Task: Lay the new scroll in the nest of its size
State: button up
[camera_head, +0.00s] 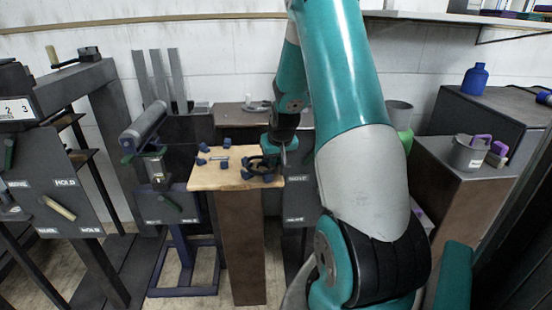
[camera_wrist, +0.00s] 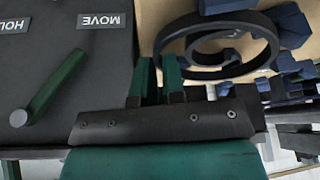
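The scroll is a dark flat spiral (camera_wrist: 225,72) over the pale wooden tabletop in the wrist view; it also shows at the tabletop's right side in the head view (camera_head: 257,168). My gripper (camera_wrist: 158,62) has its two green fingers close together, with the scroll's outer band between them. Whether the scroll rests on the wood or hangs just above it, I cannot tell. Blue blocks (camera_wrist: 292,25) lie close beside the scroll. More blue blocks (camera_head: 203,148) form a group on the left of the tabletop, around a small grey piece (camera_head: 219,159).
The wooden tabletop (camera_head: 205,180) stands on a brown pedestal. A dark panel with a MOVE label (camera_wrist: 75,60) and a green lever (camera_wrist: 52,92) is beside my gripper. A roller stand (camera_head: 145,128) and a HOLD panel (camera_head: 50,190) are at left. A grey pot (camera_head: 468,155) stands at right.

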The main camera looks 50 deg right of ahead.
jog(key=o, duration=0.4)
jog(key=shift+a+f, duration=0.2)
jog(key=shift+f, duration=0.25)
jog(key=shift+o, duration=0.2)
jog(key=p+v, duration=0.2)
jog(key=v, duration=1.5)
jog(key=shift+d+r+p, duration=0.25)
jog(key=shift+r+p, duration=0.1)
jog(key=shift+r, duration=0.1)
